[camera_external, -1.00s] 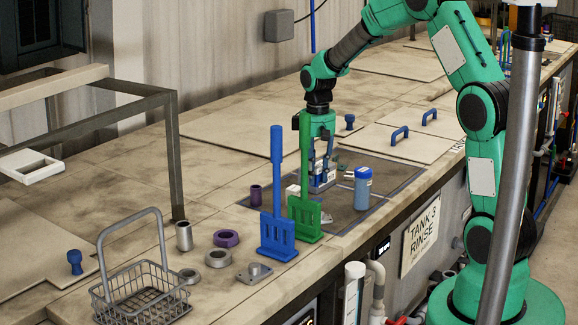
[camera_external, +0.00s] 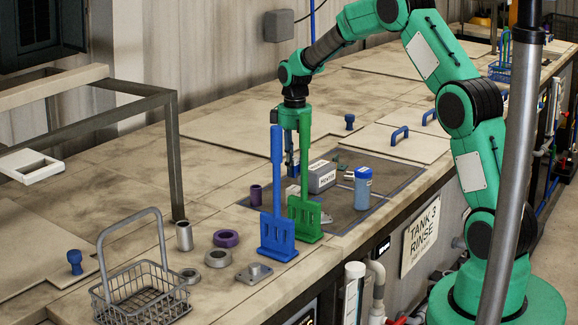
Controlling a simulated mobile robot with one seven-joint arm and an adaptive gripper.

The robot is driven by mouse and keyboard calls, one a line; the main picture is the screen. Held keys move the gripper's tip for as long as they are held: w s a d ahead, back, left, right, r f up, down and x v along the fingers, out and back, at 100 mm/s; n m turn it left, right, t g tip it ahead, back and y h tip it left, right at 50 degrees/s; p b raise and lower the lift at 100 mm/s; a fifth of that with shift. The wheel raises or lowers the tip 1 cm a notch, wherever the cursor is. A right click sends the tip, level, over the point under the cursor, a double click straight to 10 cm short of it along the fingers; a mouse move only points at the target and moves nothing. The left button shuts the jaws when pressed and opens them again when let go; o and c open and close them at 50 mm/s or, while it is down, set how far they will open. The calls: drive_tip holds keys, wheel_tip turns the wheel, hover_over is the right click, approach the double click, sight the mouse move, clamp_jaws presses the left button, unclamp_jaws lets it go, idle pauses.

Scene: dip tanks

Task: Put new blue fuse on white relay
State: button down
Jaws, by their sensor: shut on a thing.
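My gripper (camera_external: 291,165) points down over the dark mat, mostly hidden behind the blue and green paddles. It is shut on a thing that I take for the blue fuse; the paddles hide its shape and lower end. A small white block (camera_external: 292,190), which may be the white relay, shows low behind the paddles, just below my gripper. Whether the held thing touches it cannot be told. A grey box (camera_external: 321,179) with printed white labels stands on the mat just right of my gripper, apart from it.
The upright blue paddle (camera_external: 277,200) and green paddle (camera_external: 305,200) stand in front of my gripper. A blue-capped jar (camera_external: 362,190) stands at right on the dark mat (camera_external: 375,210). A dark purple cylinder (camera_external: 255,195) stands at left. A wire basket (camera_external: 140,295) is front left.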

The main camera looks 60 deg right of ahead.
sight(294, 176)
drive_tip(key=shift+f, duration=1.8)
drive_tip(key=shift+f, duration=0.1)
drive_tip(key=c, duration=1.5)
unclamp_jaws()
drive_tip(key=shift+o, duration=0.2)
wheel_tip(294, 176, up, 12)
drive_tip(key=shift+r, duration=0.15)
drive_tip(key=shift+s, duration=0.1)
